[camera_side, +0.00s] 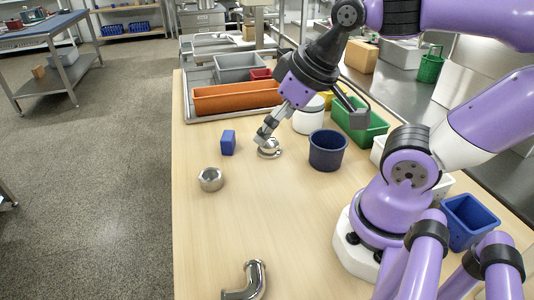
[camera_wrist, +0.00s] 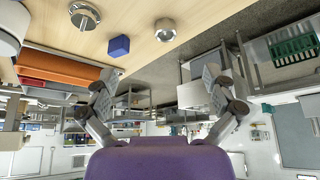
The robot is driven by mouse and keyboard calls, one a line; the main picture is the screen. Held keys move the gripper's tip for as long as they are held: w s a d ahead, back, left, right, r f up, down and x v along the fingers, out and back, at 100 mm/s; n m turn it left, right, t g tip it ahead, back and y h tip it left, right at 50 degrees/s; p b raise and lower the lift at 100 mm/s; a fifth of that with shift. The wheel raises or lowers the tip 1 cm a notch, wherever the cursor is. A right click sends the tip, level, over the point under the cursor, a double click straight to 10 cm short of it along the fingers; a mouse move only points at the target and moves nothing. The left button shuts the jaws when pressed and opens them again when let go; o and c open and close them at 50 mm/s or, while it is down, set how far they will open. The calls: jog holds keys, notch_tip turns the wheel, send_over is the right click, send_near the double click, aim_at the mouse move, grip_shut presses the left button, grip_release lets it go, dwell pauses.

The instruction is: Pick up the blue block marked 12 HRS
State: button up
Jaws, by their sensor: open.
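The blue block (camera_side: 228,143) stands on the wooden table, left of my gripper (camera_side: 310,127) in the side view. In the wrist view the same blue block (camera_wrist: 119,46) sits above and between the fingertips of my gripper (camera_wrist: 154,80), apart from both. No marking on the block is legible. My gripper is open and empty, its fingers spread wide above the table. One finger shows near a shiny metal fitting (camera_side: 269,149). I cannot tell its exact height over that fitting.
A round metal fitting (camera_side: 211,179) stands in front of the block, and a metal elbow pipe (camera_side: 246,280) lies near the front. A dark blue tub (camera_side: 327,151) and a white jar (camera_side: 308,117) stand right of it. An orange tray (camera_side: 235,98) lies behind. The left-middle table is clear.

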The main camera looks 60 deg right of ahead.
jog(key=n+g+y, duration=0.2)
jog(key=n, duration=0.3)
send_near(228, 135)
jog(key=shift+t, duration=0.3)
jog(key=x, duration=0.4)
jog(key=shift+s+a+f, duration=0.1)
jog(key=shift+s+f, duration=0.1)
jog(key=shift+f, duration=0.05)
jog(key=x, duration=0.6)
jog(key=shift+f, duration=0.15)
jog(key=c, duration=1.2)
